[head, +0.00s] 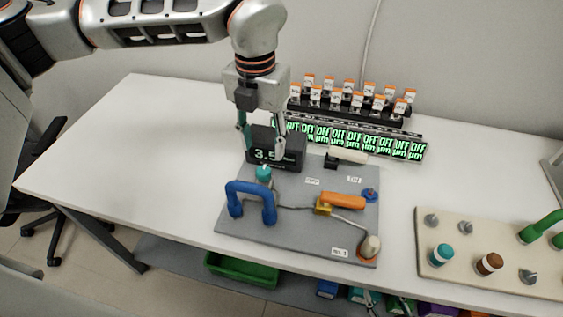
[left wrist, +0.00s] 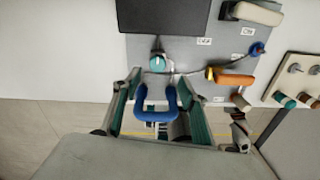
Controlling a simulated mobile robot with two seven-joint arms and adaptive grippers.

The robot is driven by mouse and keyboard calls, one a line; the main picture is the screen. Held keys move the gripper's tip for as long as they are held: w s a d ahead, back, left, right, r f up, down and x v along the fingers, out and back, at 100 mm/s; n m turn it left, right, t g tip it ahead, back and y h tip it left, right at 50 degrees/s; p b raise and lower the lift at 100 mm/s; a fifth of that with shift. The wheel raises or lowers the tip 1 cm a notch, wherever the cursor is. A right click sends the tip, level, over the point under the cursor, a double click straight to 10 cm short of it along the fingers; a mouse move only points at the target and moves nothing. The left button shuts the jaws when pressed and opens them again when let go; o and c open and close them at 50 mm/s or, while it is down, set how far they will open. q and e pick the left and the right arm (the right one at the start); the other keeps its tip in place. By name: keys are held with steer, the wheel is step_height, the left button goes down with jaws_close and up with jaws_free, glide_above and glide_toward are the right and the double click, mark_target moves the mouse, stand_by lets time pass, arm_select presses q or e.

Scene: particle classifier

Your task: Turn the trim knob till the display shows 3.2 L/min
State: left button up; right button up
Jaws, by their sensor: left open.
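The trim knob (head: 264,173) is a small teal knob with a pale mark on top, standing on the grey panel (head: 300,230) in front of the black display (head: 292,160). The display reads 3.5 in the head view; the text to its right is partly hidden by a finger. My left gripper (head: 262,147) points down above and behind the knob, its fingers apart and empty. In the left wrist view the knob (left wrist: 157,63) is beyond the open fingertips (left wrist: 160,80), not touched as far as I can see. My right gripper is not in view.
A blue arched handle (head: 251,202) stands close in front of the knob. An orange handle (head: 343,200) and a cream lever (head: 347,156) are to the right. A row of green-lit displays (head: 350,137) is behind. A beige board (head: 480,275) lies right. The table's left side is clear.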

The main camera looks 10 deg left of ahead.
mark_target(264, 170)
arm_select(q)
steer(key=shift+a+f, duration=0.15)
steer(key=shift+f, duration=3.8)
steer(key=c, duration=1.1)
